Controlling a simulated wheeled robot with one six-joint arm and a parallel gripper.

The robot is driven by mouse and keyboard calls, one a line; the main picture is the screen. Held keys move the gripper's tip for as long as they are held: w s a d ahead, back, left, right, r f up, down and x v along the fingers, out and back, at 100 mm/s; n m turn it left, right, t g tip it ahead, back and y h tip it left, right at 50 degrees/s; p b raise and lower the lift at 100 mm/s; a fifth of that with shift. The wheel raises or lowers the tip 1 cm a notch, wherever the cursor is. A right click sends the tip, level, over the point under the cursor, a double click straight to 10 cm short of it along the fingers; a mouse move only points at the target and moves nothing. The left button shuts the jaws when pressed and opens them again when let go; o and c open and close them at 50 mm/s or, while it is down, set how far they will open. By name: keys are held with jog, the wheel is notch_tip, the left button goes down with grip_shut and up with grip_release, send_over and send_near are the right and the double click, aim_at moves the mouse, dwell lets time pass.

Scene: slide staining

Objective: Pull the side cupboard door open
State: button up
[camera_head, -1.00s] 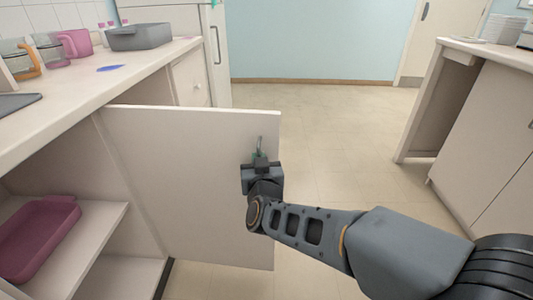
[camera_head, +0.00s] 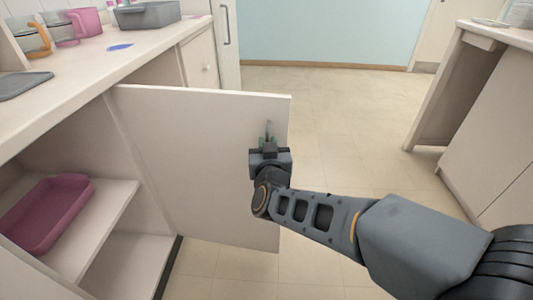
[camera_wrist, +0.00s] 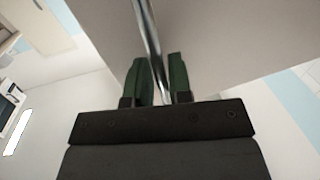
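The side cupboard door (camera_head: 190,160) is a pale panel standing wide open, out from the counter's front, in the head view. Its thin metal handle (camera_head: 268,130) is near the free edge, partly hidden by my gripper (camera_head: 269,142). In the wrist view the handle (camera_wrist: 147,28) runs down between the two green fingers of my gripper (camera_wrist: 160,80). The fingers lie close on both sides of the bar, shut on it. The door panel (camera_wrist: 215,45) also shows behind the fingers there.
Inside the open cupboard a pink tray (camera_head: 45,215) lies on a shelf (camera_head: 105,225). The counter (camera_head: 75,85) above holds a grey bin (camera_head: 148,14) and mugs. Another cabinet (camera_head: 490,140) stands at the right. The floor (camera_head: 350,125) between is clear.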

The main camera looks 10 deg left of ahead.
jog(key=b+v, duration=0.3)
jog(key=v, duration=1)
jog(key=shift+s+b, duration=0.3)
jog(key=shift+b, duration=0.1)
jog(key=shift+r, duration=0.2)
